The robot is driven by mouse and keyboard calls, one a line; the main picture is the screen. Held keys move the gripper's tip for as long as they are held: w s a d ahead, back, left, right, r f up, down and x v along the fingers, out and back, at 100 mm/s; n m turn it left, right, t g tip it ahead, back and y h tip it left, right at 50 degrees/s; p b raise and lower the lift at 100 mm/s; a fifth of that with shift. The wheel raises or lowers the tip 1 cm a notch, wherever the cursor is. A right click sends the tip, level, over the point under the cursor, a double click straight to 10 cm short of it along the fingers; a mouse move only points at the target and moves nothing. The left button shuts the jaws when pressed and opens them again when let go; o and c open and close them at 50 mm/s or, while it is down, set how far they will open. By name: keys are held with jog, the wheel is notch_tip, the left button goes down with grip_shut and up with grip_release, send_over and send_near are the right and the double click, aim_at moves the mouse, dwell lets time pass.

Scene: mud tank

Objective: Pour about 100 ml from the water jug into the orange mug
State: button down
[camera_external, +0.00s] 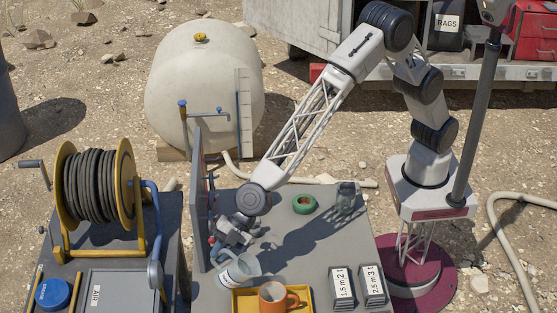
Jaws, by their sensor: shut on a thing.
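My gripper (231,245) is at the left of the grey table and is shut on the water jug (236,274). The jug is clear with a pale label, and it looks tilted, its open end towards the right. It is up and left of the orange mug (292,301), close to the tray's left end. The mug stands upright in the yellow tray (239,301), handle to the right. I cannot make out a stream of water or the level in either vessel. The fingers are partly hidden by the wrist.
A dark upright panel (198,205) stands close left of my gripper. Two labelled dark blocks (342,286) stand right of the tray. A hose reel (95,190) is at the left.

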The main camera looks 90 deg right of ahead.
aim_at(229, 252)
jog(key=shift+s+a+r+n+t+h, duration=0.3)
jog(key=shift+s+r+n+t, duration=0.1)
jog(key=shift+s+r+t, duration=0.25)
jog(key=shift+s+a+f+n+t, duration=0.15)
jog(key=shift+s+f+n+t, duration=0.2)
jog(key=shift+f+t, duration=0.25)
jog(key=shift+s+a+r+n+t+h, duration=0.25)
jog(key=shift+s+r+n+t+h, duration=0.15)
jog(key=shift+r, duration=0.2)
jog(key=shift+w+d, duration=0.15)
jog(key=shift+w, duration=0.15)
jog(key=shift+s, duration=0.15)
jog(key=shift+s+r+t, duration=0.1)
jog(key=shift+r+t, duration=0.1)
jog(key=shift+t, duration=0.05)
jog(key=shift+s+a+r+n+t, duration=0.2)
jog(key=shift+a+r+n+t, duration=0.05)
jog(key=shift+t, duration=0.05)
jog(key=shift+s+a+r, duration=0.1)
jog(key=shift+s+r, duration=0.05)
jog(key=shift+r, duration=0.1)
